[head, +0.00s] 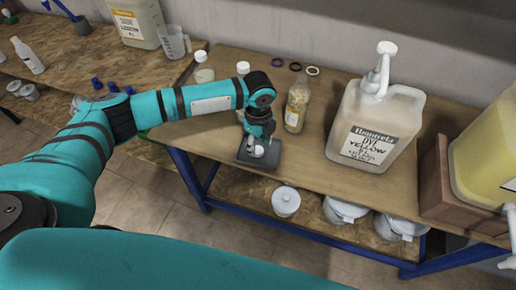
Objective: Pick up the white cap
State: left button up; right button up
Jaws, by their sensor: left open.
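A small white cap (259,152) shows on a dark grey pad (242,156) near the front edge of the wooden bench. My left gripper (257,147) points down over the pad, open, with its fingers at the cap. The fingers partly hide the cap, and I cannot tell whether they touch it. My right gripper is out of view.
A glass bottle (297,105) and a large jug labelled yellow (376,122) stand right of the pad. Small rings (313,71) lie behind. Lidded drums (286,201) stand on the lower shelf. A brown crate (440,190) is at right.

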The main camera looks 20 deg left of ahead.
aim_at(258, 152)
pick_arm(q)
jog(key=shift+f, duration=1.4)
jog(key=c, duration=0.5)
jog(key=shift+o, duration=0.2)
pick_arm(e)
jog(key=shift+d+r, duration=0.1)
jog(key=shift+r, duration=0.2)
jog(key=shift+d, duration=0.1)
pick_arm(q)
jog(key=shift+r, duration=0.2)
